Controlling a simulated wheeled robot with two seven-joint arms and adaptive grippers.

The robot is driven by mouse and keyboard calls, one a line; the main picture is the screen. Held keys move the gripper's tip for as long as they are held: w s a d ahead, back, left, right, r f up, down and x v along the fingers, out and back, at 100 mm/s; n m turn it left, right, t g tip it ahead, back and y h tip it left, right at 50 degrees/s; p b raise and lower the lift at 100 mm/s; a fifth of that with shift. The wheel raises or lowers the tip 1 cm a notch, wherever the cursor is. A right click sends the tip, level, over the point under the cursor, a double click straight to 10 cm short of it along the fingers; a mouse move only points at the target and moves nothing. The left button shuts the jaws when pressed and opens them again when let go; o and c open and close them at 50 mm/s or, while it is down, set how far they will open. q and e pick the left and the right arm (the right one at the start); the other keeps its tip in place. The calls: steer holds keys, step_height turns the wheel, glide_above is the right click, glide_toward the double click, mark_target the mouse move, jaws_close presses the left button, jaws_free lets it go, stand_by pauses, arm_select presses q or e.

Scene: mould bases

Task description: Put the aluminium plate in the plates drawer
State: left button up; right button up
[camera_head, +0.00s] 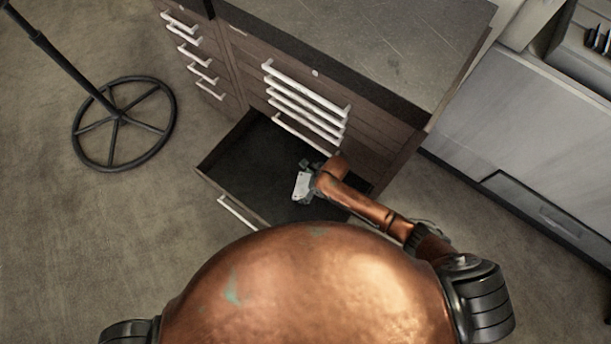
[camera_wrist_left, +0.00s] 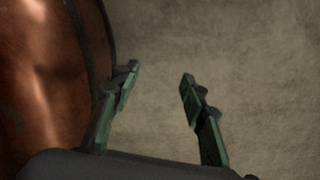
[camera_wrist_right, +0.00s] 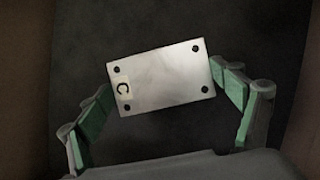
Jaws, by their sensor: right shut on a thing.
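The aluminium plate (camera_head: 300,186) is a small pale rectangle over the open drawer (camera_head: 243,155) in the head view. In the right wrist view the plate (camera_wrist_right: 165,75) shows corner holes and a label with a dark C. My right gripper (camera_wrist_right: 165,90) is shut on the plate, with a green-padded finger at each short side. The drawer's dark floor lies behind the plate; I cannot tell the gap between them. In the head view my right gripper (camera_head: 308,178) is over the drawer's right part. My left gripper (camera_wrist_left: 160,76) is open and empty above the floor.
The dark wooden cabinet (camera_head: 385,145) has several shut drawers above the open one and a bare worktop (camera_head: 380,40). A black stand with a wheel-like base (camera_head: 120,118) is at left. A grey unit (camera_head: 520,140) is at right. The drawer's left part looks empty.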

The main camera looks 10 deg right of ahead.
mark_target(306, 189)
step_height(306, 189, down, 3)
steer(key=shift+b, duration=0.5)
arm_select(q)
steer(key=shift+w+d+f, duration=0.1)
steer(key=shift+w+f, duration=0.1)
steer(key=shift+w, duration=0.45)
steer(key=shift+w+d+f, duration=0.1)
steer(key=shift+w+f, duration=0.05)
steer(key=shift+w, duration=0.45)
arm_select(e)
steer(key=shift+f, duration=0.35)
steer(key=shift+f, duration=0.1)
arm_select(q)
steer(key=shift+s+d, duration=0.1)
arm_select(e)
steer(key=o, duration=1.7)
steer(key=shift+f, duration=0.1)
